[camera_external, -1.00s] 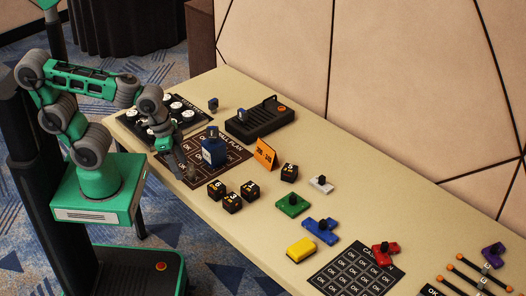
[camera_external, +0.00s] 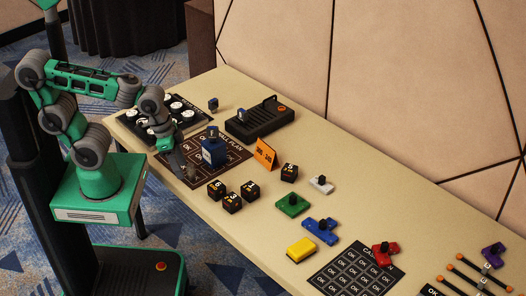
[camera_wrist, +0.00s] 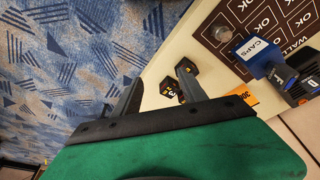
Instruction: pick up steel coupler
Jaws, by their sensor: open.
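A small round grey metal piece, which looks like the steel coupler (camera_wrist: 223,33), rests on the dark wall plan mat (camera_wrist: 203,22) in the wrist view, beside the blue CAPS box (camera_wrist: 262,52). In the external view I cannot pick it out clearly near my gripper. My gripper (camera_wrist: 160,84) is open, with nothing between its fingers. In the wrist view the coupler lies above and to the right of the fingers, apart from them. In the external view my gripper (camera_external: 184,166) hangs over the mat's left part, near the table's front edge.
Black numbered cubes (camera_external: 232,202) stand right of my gripper, and an orange sign (camera_external: 265,153) stands behind them. A black device (camera_external: 260,121) sits at the back. Coloured pieces, such as the green one (camera_external: 292,205), lie farther right. Blue carpet shows past the table edge.

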